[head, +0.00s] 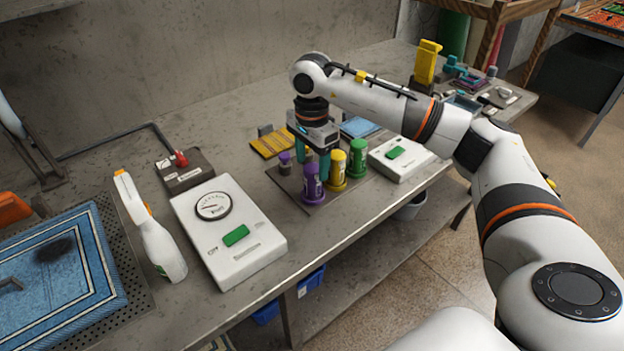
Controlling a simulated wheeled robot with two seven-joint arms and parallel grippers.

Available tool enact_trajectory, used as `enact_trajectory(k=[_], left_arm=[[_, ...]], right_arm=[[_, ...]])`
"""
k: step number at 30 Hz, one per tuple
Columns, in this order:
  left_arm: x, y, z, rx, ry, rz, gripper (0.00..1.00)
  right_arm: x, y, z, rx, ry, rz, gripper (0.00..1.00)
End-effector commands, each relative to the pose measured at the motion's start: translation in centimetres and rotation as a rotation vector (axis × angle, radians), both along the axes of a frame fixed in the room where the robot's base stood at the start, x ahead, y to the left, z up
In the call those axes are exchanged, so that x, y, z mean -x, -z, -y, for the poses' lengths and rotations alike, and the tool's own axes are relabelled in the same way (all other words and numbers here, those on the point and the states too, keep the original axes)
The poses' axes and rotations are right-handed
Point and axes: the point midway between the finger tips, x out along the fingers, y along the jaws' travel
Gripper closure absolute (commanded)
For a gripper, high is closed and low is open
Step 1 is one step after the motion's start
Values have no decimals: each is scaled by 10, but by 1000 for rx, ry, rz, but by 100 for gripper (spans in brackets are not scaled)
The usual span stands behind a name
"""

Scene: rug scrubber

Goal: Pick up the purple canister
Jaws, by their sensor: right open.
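The purple canister (313,189) stands upright on a dark mat (327,204) on the workbench, at the front left of the canister group. My right gripper (312,168) points down over the mat from above, its two teal fingers apart and empty. One finger is behind and left of the purple canister's top, the other behind and right of it. The fingers look just behind the canister; whether they touch it I cannot tell. A yellow canister (337,170) and a green canister (357,158) stand to its right. My left gripper is not in view.
A small purple-topped piece (285,163) stands behind left. A white gauge box (229,232), a white box with a green button (400,157) and a spray bottle (152,228) flank the mat. A yellow rack (271,143) lies behind. The bench's front edge is close to the mat.

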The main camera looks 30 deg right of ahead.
Motion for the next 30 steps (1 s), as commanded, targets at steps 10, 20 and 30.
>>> enact_trajectory(k=[10,20,30], left_arm=[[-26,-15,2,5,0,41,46],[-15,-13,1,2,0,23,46],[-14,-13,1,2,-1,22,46]], right_arm=[[2,45,1,0,1,-4,37],[2,48,0,0,1,-1,49],[1,48,0,0,1,0,88]])
